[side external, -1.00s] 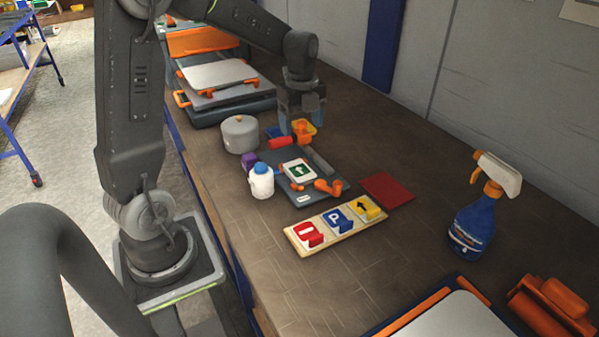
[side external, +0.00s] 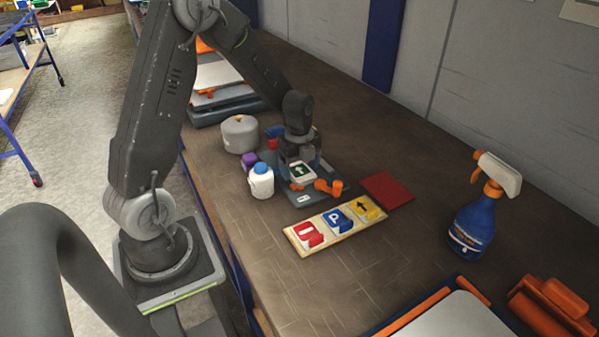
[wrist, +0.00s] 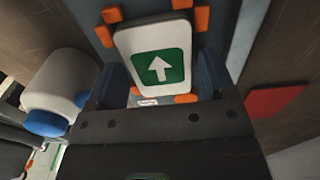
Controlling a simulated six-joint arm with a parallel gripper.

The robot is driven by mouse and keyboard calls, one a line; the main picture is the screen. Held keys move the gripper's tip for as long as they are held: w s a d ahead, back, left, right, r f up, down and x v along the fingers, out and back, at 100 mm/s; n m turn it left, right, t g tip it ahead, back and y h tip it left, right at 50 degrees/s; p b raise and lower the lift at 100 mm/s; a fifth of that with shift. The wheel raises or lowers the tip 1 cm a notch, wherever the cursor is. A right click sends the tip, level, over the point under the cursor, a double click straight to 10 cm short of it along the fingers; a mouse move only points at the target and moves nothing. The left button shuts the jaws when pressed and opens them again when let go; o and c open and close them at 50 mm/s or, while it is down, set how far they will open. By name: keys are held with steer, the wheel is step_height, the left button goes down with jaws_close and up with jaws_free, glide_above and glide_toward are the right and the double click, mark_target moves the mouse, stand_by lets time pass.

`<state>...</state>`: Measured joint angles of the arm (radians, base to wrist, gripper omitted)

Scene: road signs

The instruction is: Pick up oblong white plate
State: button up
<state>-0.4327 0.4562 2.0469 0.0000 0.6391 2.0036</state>
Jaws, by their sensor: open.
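The oblong white plate (side external: 303,178) bears a green square with a white arrow. It rests on a dark grey fixture (side external: 305,198) with orange blocks around it. In the wrist view the plate (wrist: 127,42) lies straight ahead, between the two fingers. My gripper (side external: 298,170) is pointed down low over the plate and hides part of it. In the wrist view my gripper (wrist: 160,72) is open, with one finger on each side of the plate's near part. I cannot tell if the fingers touch it.
A white bottle with a blue cap (side external: 262,182) stands close on the left, with a grey pot (side external: 240,134) behind. A sign board (side external: 335,226) lies in front and a red square (side external: 387,189) to the right. A spray bottle (side external: 473,225) stands further right.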

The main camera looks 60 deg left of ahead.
steer(key=shift+f, duration=0.25)
steer(key=c, duration=0.7)
steer(key=shift+r, duration=0.1)
